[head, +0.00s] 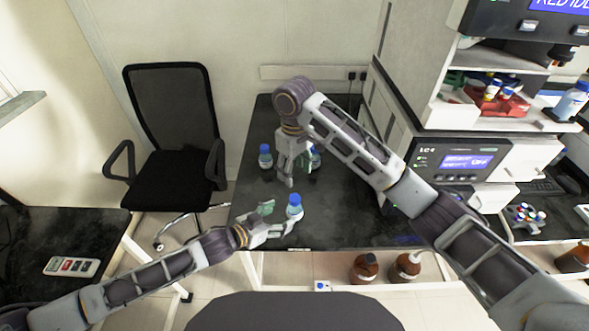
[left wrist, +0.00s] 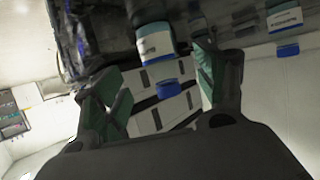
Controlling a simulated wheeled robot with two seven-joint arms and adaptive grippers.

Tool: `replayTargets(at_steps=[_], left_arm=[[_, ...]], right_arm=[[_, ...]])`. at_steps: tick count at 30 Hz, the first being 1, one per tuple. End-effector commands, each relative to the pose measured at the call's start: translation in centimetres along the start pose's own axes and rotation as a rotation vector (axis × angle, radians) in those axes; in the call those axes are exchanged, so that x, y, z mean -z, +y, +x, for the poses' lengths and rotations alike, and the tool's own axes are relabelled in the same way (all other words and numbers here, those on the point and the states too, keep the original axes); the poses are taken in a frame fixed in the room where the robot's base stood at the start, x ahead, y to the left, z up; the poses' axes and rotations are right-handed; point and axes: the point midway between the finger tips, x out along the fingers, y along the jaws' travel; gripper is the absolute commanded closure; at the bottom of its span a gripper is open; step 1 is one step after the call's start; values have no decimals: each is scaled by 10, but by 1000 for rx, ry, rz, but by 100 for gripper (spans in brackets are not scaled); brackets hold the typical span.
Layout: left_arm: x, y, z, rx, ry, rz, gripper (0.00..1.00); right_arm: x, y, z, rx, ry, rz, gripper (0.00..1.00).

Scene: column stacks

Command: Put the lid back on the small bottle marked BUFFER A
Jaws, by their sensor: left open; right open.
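A small bottle (head: 294,211) with a blue top stands upright on the dark bench, at the open fingertips of my left gripper (head: 279,217). In the left wrist view, which looks upside down, a white-labelled bottle (left wrist: 156,44) shows between the fingers (left wrist: 158,82). A blue cap (left wrist: 167,90) shows below its label; I cannot tell whether it sits on the neck. My right gripper (head: 294,173) is open, pointing down farther back. Blue-capped bottles stand at its left (head: 265,159) and right (head: 315,159), the right one partly hidden. No label is readable, so I cannot identify BUFFER A.
An instrument stack (head: 461,165) with shelves of bottles stands to the right. A black chair (head: 177,135) is at the left of the bench. Brown bottles (head: 364,268) stand low beyond the bench's front edge. The bench (head: 345,220) has clear surface right of the left gripper's bottle.

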Motion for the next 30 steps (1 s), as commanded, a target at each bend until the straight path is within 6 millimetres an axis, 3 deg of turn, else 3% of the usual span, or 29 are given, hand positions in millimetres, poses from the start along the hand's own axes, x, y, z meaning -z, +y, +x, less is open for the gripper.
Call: replayTargets(at_steps=[12, 30], left_arm=[[0, 0, -34, 0, 0, 0, 28], [1, 0, -39, 0, 1, 1, 28]], right_arm=[[0, 0, 0, 0, 0, 0, 45], [0, 0, 0, 0, 0, 0, 45]])
